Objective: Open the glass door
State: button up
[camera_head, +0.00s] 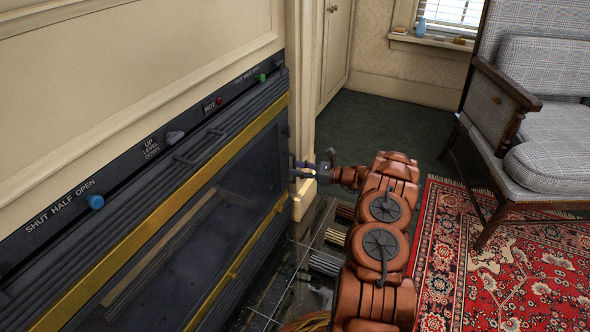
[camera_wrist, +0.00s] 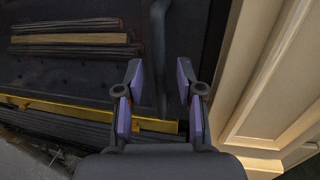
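The glass door (camera_head: 225,215) is a dark pane in the black fireplace front, between brass strips; it looks closed. My gripper (camera_head: 296,169) is at the right end of the fireplace front, close to the door's right edge. In the wrist view my gripper (camera_wrist: 159,68) is open, with its two purple-padded fingers apart. A dark upright bar (camera_wrist: 158,35), which looks like a door handle, lines up with the gap between the fingers. I cannot tell whether it is between the fingertips or just beyond them. Nothing is gripped.
A control strip with a blue knob (camera_head: 95,202) and other knobs runs above the door. A cream pillar (camera_wrist: 262,75) stands close right of my gripper. A plaid armchair (camera_head: 555,125) and red patterned rug (camera_head: 490,260) are at right. Dark green carpet (camera_head: 385,125) lies clear behind.

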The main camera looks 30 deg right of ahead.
jog(key=shift+w+a, duration=0.4)
jog(key=shift+w, duration=0.05)
grip_shut()
dwell(0.5)
